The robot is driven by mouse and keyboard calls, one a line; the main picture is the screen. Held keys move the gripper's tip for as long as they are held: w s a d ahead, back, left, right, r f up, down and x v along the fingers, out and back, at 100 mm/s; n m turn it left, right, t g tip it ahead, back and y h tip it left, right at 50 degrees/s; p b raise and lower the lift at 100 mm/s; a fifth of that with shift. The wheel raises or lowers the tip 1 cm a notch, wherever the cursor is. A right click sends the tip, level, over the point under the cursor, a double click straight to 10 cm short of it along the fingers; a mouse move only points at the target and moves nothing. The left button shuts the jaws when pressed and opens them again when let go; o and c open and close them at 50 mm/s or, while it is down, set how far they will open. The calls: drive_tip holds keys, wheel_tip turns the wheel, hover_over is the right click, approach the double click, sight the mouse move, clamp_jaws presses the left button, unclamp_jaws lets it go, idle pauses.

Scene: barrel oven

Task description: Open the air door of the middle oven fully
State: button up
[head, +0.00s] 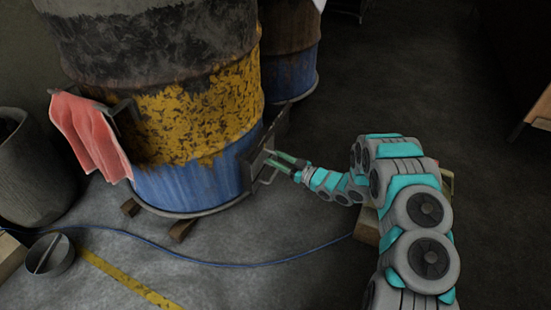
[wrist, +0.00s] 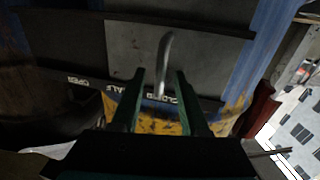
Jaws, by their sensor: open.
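The near barrel oven (head: 190,185) is blue at the bottom, flaking yellow above and dark at the top. Its air door (wrist: 130,45) is a grey plate between dark rails, low on the barrel's right side. A pale metal handle (wrist: 166,55) stands out from the plate; it also shows in the head view (head: 267,174). My gripper (head: 283,160) is open at the handle. In the wrist view my gripper (wrist: 158,76) has the handle between its fingertips, and I cannot tell whether they touch. White lettering, "OPEN" (wrist: 78,80) at left, runs along the lower rail; my fingers partly hide another word.
A second barrel (head: 290,65) stands behind at right. A red cloth (head: 90,130) hangs on the near barrel's left. A blue hose (head: 215,263) crosses the floor in front. A grey bin (head: 35,175) and metal pan (head: 50,257) stand at left.

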drive_tip(key=shift+w+a, duration=0.2)
drive_tip(key=shift+a, duration=0.15)
drive_tip(key=shift+c, duration=0.4)
clamp_jaws()
idle(0.9)
